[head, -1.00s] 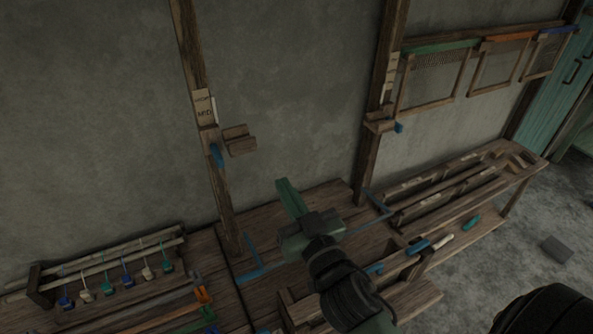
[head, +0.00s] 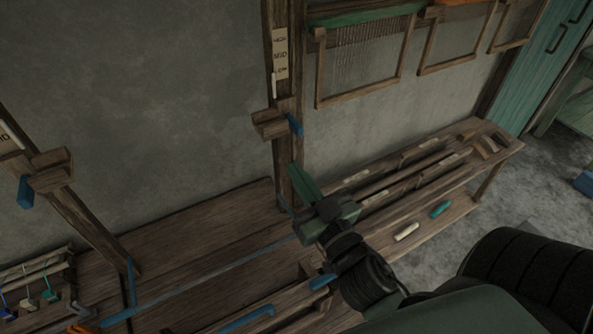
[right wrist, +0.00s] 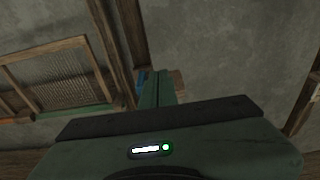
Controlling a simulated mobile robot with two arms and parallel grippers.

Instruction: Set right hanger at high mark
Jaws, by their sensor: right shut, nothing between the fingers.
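The right hanger (head: 270,124) is a wooden block with a blue peg (head: 294,124) on the right post (head: 282,162). The post carries a label strip (head: 280,52) with HIGH at the top and MID below; the hanger is under the strip's lower end. My right gripper (head: 302,184) is shut and empty, below the hanger and close to the post in the head view. In the right wrist view its green fingers (right wrist: 155,88) point toward the blue peg (right wrist: 142,78), beside them. I cannot tell whether they touch. My left gripper is not in view.
The left hanger (head: 50,170) with its blue peg is on the left post. Frames with mesh (head: 360,60) hang on the wall at the upper right. A wooden bench (head: 488,150) with slats and a loom bed lie below. The wall between the posts is bare.

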